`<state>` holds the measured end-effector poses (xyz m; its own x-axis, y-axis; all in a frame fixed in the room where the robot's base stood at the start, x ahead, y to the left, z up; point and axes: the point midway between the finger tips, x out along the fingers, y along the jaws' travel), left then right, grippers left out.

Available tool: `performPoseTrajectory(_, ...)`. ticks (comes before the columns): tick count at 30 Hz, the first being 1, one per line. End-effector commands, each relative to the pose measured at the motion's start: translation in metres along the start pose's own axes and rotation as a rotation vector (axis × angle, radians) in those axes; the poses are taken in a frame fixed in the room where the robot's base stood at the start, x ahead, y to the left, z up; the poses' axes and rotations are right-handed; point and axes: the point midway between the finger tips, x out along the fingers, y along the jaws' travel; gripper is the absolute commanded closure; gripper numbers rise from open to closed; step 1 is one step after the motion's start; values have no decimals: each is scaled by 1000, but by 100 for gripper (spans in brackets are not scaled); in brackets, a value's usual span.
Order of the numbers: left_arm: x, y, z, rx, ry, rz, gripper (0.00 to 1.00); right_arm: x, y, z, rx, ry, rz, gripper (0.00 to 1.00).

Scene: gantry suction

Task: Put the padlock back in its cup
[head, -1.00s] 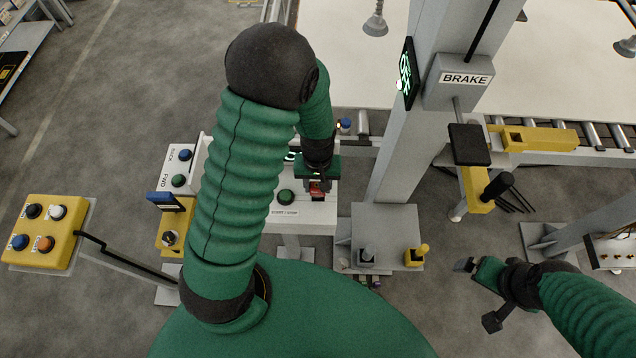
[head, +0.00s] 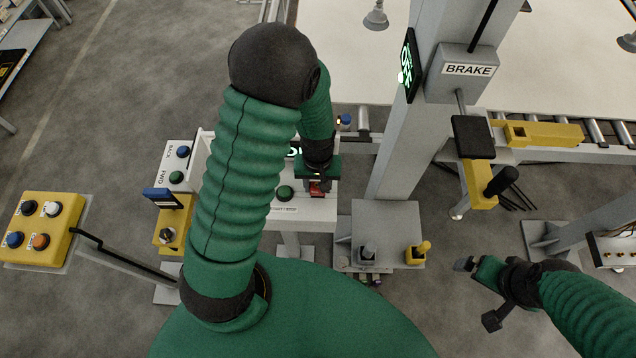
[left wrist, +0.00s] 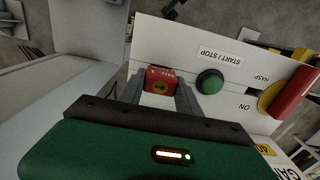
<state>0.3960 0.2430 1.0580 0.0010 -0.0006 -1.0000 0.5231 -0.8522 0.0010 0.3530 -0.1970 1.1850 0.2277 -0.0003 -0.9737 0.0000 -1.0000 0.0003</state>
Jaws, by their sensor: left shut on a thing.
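My left gripper (head: 318,188) is over the right part of a white control panel (head: 290,213). It is shut on a small red padlock (left wrist: 160,80), which shows between the two grey fingers in the left wrist view and as a red patch in the head view (head: 319,187). The padlock is close over the panel face; I cannot tell if it touches. Its shackle is hidden. I cannot make out the cup for certain in either view. My right gripper (head: 472,267) is at lower right, away from the panel; its fingers are too small to read.
A green start/stop button (left wrist: 210,81) is just right of the fingers in the left wrist view. A red handle (left wrist: 295,92) sits beyond it near the HASP label. A grey post with a BRAKE box (head: 460,80) stands right of the panel. A yellow button box (head: 42,228) is far left.

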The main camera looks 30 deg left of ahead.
Motion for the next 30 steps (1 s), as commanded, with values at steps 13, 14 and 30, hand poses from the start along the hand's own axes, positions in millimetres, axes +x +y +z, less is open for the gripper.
performPoseTrajectory(13,12,0,0,0,-1,0,100,9,0,2,0,0,0,1)
performPoseTrajectory(14,13,0,0,0,-1,0,100,10,0,2,0,0,0,1)
performPoseTrajectory(30,15,0,0,0,-1,0,35,11,0,2,0,0,0,1)
